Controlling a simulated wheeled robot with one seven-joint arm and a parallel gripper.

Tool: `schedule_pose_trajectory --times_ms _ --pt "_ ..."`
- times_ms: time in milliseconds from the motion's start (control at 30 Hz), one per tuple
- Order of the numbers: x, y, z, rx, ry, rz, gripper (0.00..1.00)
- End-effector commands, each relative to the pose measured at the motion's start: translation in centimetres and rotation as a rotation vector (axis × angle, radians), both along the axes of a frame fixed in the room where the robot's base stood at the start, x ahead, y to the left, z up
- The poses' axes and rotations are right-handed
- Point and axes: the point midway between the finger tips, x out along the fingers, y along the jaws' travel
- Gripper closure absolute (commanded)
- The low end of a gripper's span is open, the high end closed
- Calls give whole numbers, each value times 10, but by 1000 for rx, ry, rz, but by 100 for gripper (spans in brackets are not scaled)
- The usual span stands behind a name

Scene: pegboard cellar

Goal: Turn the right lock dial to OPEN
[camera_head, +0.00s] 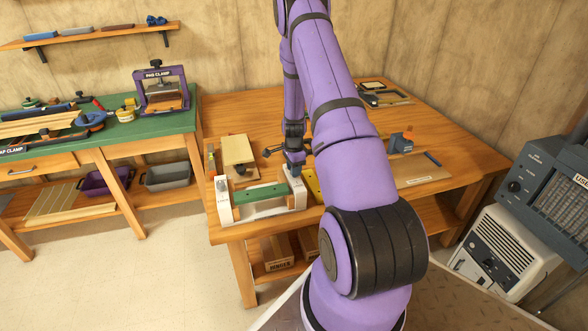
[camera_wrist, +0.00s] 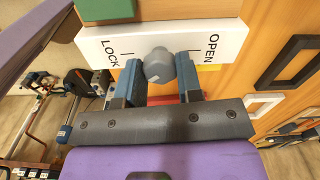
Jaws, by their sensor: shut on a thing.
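The right lock dial (camera_wrist: 158,66) is a grey knob on a white block (camera_wrist: 213,38) in the wrist view. LOCK is printed left of it and OPEN right of it, each with a tick line. A small pale mark shows on the knob; I cannot tell exactly where the dial points. My gripper (camera_wrist: 160,78) has its two blue-grey fingers on either side of the knob, shut on it. In the head view, my gripper (camera_head: 294,167) is over the right end of the white fixture (camera_head: 266,209) with a green bar (camera_head: 260,194); the dial is hidden there.
The fixture stands at the front left of the wooden bench (camera_head: 235,232). A wooden block (camera_head: 238,150) is behind it, and a blue tool (camera_head: 400,142) lies to the right. A green-topped bench (camera_head: 140,125) stands left. Grey machines (camera_head: 505,250) stand at the right.

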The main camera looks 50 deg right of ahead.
Motion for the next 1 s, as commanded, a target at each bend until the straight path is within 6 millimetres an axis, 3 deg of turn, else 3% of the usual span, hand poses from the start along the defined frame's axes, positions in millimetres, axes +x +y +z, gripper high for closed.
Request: schedule_pose_trajectory --times_ms 1000 --pt "0 0 1 -1 -2 966 90"
